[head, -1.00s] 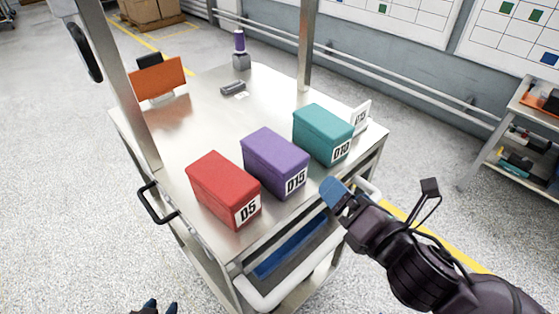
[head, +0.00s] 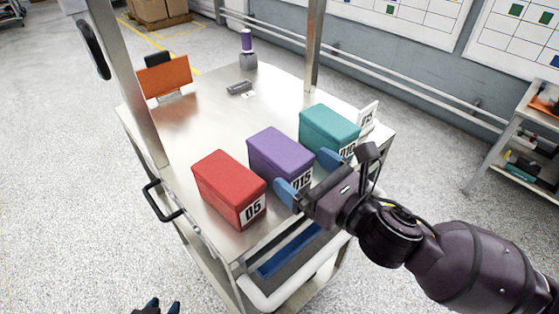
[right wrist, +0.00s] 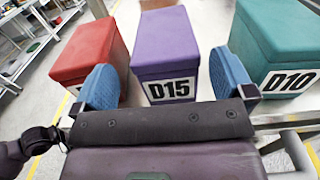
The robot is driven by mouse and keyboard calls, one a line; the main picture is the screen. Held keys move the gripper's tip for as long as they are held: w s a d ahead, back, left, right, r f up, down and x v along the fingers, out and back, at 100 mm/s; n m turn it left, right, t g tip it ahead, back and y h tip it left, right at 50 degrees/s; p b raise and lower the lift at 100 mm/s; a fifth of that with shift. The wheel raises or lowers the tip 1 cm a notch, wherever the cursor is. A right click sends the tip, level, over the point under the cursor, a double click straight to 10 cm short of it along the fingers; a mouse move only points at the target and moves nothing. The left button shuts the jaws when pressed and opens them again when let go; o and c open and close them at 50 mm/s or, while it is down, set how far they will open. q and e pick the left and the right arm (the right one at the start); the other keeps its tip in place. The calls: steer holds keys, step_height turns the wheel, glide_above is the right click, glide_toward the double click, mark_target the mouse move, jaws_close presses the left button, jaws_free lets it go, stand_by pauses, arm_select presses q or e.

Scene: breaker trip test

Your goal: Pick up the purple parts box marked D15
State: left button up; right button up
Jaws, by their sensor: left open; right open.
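The purple parts box (head: 279,152) marked D15 stands on the metal cart top between a red box and a teal box. It also shows in the right wrist view (right wrist: 166,45), label facing me. My right gripper (head: 308,175) is open at the near end of the purple box. In the right wrist view its blue fingers (right wrist: 165,87) are spread wider than the box, one toward each side, with the box between and just beyond them. It does not hold the box.
The red box (head: 226,180) marked D5 and the teal box (head: 330,128) marked D10 flank the purple box with narrow gaps. The cart top (head: 205,125) behind is mostly clear. A cart post (head: 128,80) rises at left. A white handle (head: 300,285) runs along the near side.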

mark_target(289, 159)
steer(key=x, duration=0.5)
steer(key=shift+w+d+f, duration=0.15)
steer(key=shift+d+f, duration=0.05)
steer(key=c, duration=1.2)
